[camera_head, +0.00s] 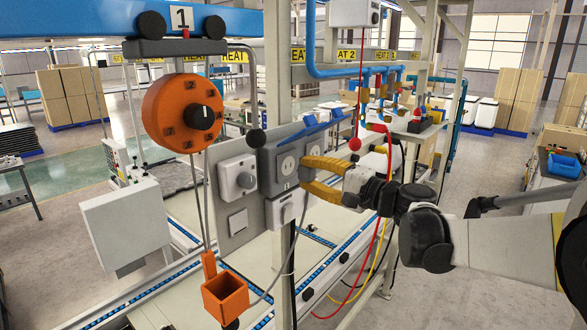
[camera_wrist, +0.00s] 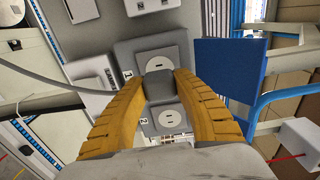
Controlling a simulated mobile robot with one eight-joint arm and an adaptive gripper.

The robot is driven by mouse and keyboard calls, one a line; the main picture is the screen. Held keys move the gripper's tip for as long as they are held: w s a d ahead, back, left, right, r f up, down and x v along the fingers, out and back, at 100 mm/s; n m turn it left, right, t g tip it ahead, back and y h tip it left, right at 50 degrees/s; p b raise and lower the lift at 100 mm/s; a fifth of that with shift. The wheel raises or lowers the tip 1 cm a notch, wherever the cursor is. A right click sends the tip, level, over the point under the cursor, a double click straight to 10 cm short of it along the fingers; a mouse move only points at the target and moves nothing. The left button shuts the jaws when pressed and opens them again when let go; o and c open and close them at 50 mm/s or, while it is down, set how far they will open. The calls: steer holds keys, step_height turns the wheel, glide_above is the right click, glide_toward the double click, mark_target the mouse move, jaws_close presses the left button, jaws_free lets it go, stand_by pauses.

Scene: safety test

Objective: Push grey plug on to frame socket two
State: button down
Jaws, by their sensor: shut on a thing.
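My gripper (camera_head: 305,175) has yellow fingers and reaches in from the right toward the grey socket panel (camera_head: 240,225). In the wrist view, the fingers (camera_wrist: 161,84) are shut on the grey plug (camera_wrist: 160,88), one on each side. The plug lies in front of the panel, between socket one (camera_wrist: 160,62), marked 1, and socket two (camera_wrist: 170,119), marked 2. It overlaps the edges of both. I cannot tell whether it touches the panel. Socket one (camera_head: 287,162) also shows in the head view. The plug is mostly hidden there by the fingers.
An orange round unit (camera_head: 183,112) and an orange box (camera_head: 225,297) hang left of the panel. A grey cable (camera_head: 289,268) loops below the sockets. A blue panel (camera_wrist: 229,70) stands right of the fingers. Red and yellow cables (camera_head: 375,262) hang under my wrist.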

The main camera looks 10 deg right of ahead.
steer(key=shift+v, duration=0.9)
